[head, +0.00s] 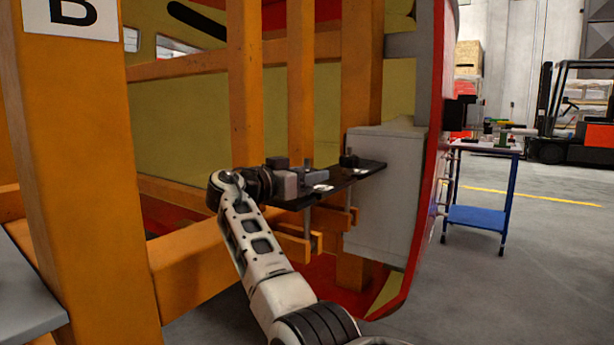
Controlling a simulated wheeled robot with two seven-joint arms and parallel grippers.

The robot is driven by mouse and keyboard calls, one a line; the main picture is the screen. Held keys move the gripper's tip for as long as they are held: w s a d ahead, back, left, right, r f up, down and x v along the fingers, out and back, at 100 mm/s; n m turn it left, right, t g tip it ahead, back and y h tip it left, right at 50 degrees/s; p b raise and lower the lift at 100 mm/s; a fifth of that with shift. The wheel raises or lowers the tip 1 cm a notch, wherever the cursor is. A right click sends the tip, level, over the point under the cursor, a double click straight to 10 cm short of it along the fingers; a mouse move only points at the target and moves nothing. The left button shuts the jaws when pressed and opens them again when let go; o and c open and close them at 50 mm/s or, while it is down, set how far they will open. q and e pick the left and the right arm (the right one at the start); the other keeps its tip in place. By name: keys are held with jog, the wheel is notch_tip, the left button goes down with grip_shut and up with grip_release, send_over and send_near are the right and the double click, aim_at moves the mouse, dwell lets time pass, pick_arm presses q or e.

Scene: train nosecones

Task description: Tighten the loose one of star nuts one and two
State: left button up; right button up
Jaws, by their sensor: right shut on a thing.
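A black plate (340,182) juts out from the grey block at the orange frame, with small white labels on it. A dark star nut (348,159) sits on the plate's far end. A thin upright stud (308,168) stands nearer. My right gripper (292,185) comes up from below and is at the plate's near left end. It is shut on what seems to be the other star nut, which the fingers mostly hide. I cannot tell the nuts' numbers or which is loose. My left gripper is not in view.
Orange posts (245,90) stand just behind and left of the plate. A grey block (388,195) and red panel edge close off the right. Orange brackets (300,245) hang under the plate. A blue cart (478,216) and a forklift (575,115) stand farther right.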

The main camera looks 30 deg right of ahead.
jog(key=shift+m+g, duration=0.6)
jog(key=shift+g, duration=0.3)
jog(key=o, duration=1)
jog(key=a, duration=0.7)
jog(key=shift+s+a, duration=0.2)
jog(key=shift+s, duration=0.05)
